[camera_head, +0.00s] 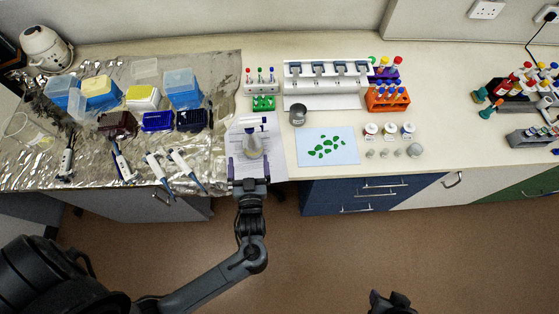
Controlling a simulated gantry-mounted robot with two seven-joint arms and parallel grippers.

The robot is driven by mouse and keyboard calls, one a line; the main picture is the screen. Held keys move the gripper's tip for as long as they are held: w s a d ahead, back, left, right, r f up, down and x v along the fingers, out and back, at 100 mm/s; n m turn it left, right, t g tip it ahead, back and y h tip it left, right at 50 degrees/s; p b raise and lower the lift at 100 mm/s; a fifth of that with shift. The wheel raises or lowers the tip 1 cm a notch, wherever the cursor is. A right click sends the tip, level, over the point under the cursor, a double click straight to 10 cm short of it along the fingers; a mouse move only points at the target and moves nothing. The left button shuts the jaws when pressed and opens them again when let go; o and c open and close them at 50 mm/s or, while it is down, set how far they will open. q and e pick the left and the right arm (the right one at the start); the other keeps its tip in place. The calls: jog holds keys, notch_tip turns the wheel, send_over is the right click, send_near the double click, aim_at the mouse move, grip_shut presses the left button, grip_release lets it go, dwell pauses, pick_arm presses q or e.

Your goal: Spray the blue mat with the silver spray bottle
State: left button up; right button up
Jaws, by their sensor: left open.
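The silver spray bottle (252,146) stands upright on a white printed sheet at the front of the bench, with a white and blue spray head. My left gripper (249,168) is open at the bench's front edge, with one finger on each side of the bottle's lower part. Whether the fingers touch it I cannot tell. The light blue mat (345,159) lies flat to the right of the bottle, with several green pieces on it. My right gripper (390,302) shows only in part at the bottom edge, over the floor, and its fingers are unclear.
A white pipette stand (325,83) and tube racks (387,97) are behind. Small jars (389,131) stand right of the mat. Pipettes (187,169) and tip boxes (182,89) lie on foil at left.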

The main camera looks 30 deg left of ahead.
pick_arm(q)
jog(key=shift+w+d+f+b+x, duration=0.1)
jog(key=shift+w+d+b+x, duration=0.2)
jog(key=shift+b+x, duration=1.15)
jog(key=shift+w+d+f+b+x, duration=0.1)
jog(key=shift+w+d+b+x, duration=0.2)
jog(key=shift+x, duration=2.15)
jog(key=shift+w+d+b+x, duration=0.3)
jog(key=shift+b+x, duration=0.65)
jog(key=shift+x, duration=0.95)
pick_arm(e)
notch_tip(320, 180, down, 7)
jog(key=shift+s+a+r, duration=0.15)
jog(key=shift+a+r, duration=0.05)
jog(key=shift+a, duration=0.05)
pick_arm(q)
jog(key=shift+s+d, duration=0.1)
jog(key=c, duration=1.4)
pick_arm(e)
jog(key=shift+d, duration=0.1)
pick_arm(q)
jog(key=shift+c, duration=0.2)
jog(key=o, duration=1.4)
